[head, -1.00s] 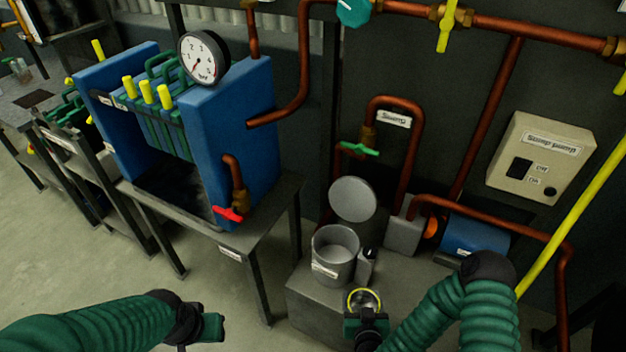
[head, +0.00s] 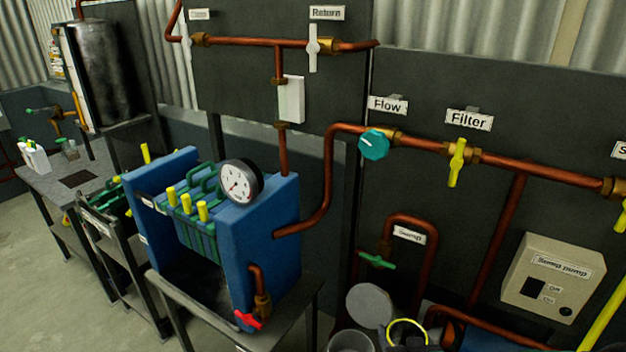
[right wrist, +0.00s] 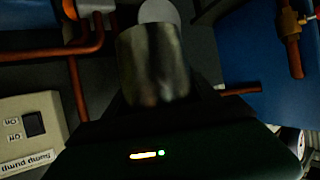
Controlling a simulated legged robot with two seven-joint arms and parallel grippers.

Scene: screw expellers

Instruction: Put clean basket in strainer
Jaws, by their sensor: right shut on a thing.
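My right gripper (head: 415,347) shows only as a dark edge at the bottom of the head view. It is shut on the basket, whose yellow ring rim (head: 408,331) shows there. In the right wrist view the basket is a grey metallic cylinder (right wrist: 155,65) in front of the gripper. The strainer (head: 351,342) is a grey round pot at the bottom edge, cut off by the frame, with its round lid (head: 369,306) swung open behind it. The basket appears to the right of the pot, apart from it in the picture. My left gripper is out of view.
A blue filter press (head: 262,230) with a gauge stands at left.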

